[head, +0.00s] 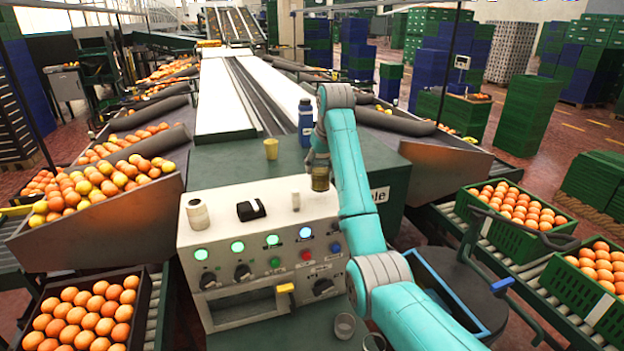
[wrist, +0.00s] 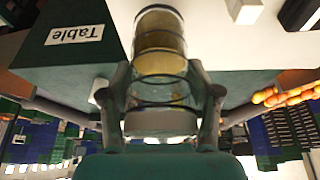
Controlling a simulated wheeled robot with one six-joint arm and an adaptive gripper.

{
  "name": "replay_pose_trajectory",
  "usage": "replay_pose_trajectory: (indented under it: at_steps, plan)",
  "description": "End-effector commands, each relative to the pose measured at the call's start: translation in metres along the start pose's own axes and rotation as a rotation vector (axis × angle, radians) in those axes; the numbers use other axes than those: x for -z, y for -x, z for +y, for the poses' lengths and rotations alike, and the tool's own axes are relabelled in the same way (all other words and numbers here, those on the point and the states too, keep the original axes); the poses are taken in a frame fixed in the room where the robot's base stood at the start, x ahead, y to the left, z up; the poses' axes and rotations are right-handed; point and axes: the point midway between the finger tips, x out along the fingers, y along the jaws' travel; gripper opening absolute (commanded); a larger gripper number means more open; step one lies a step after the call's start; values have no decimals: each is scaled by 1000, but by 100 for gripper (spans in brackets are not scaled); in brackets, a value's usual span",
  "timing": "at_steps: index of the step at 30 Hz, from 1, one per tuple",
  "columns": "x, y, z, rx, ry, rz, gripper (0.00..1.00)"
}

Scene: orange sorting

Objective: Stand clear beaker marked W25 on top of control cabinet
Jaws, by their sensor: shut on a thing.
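My gripper (head: 318,160) is shut on a clear beaker (head: 320,180), its fingers on either side of it. In the wrist view the beaker (wrist: 160,62) is see-through with yellowish-brown tones inside; no W25 mark is readable. In the head view it looks roughly upright over the back right of the control cabinet (head: 232,269). I cannot tell whether its base touches the cabinet's top. The cabinet is pale, with lit buttons and knobs on its front. My arm hides part of its right side.
Behind are a yellow cup (head: 271,148) and a blue bottle (head: 305,124). Two clear glasses (head: 345,326) (head: 374,342) stand in front, below.

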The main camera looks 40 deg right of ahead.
Motion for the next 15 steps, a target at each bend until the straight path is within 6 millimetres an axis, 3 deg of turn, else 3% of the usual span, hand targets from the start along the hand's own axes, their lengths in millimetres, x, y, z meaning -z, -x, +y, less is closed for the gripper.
replay_pose_trajectory:
  at_steps: [10, 15]
  plan:
    - [-17, -31, 9, -1, -3, 0, 13]
    - [-19, -34, 10, -2, -2, 2, 13]
